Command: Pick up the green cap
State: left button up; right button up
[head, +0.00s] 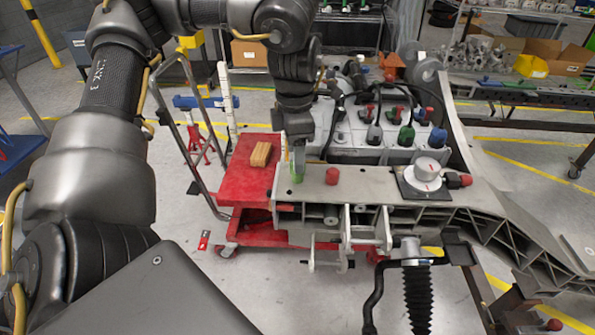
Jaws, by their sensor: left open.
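The green cap (296,177) sits at the left end of the grey chassis beam, close to the red cart. My left gripper (298,165) points down right over it, with its fingers open. The fingers partly hide the cap, and I cannot tell whether they touch it. My right gripper is not in view.
A red cap (332,176) stands on the beam (370,187) just right of the green one. A white round knob (427,170) is farther right. Battery-like boxes (355,140) with cables and coloured caps stand behind. A wooden block (261,154) lies on the red cart (240,180).

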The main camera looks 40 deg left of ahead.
pick_arm(q)
jog(key=f, duration=0.2)
jog(key=f+b, duration=0.1)
jog(key=f, duration=0.1)
jog(key=shift+w+d+f, duration=0.1)
jog(key=shift+w+f, duration=0.05)
jog(key=shift+w, duration=0.05)
jog(key=shift+f, duration=0.45)
grip_shut()
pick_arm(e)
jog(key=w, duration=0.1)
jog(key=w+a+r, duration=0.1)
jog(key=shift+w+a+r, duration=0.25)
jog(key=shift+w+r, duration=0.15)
pick_arm(q)
jog(key=shift+r, duration=0.1)
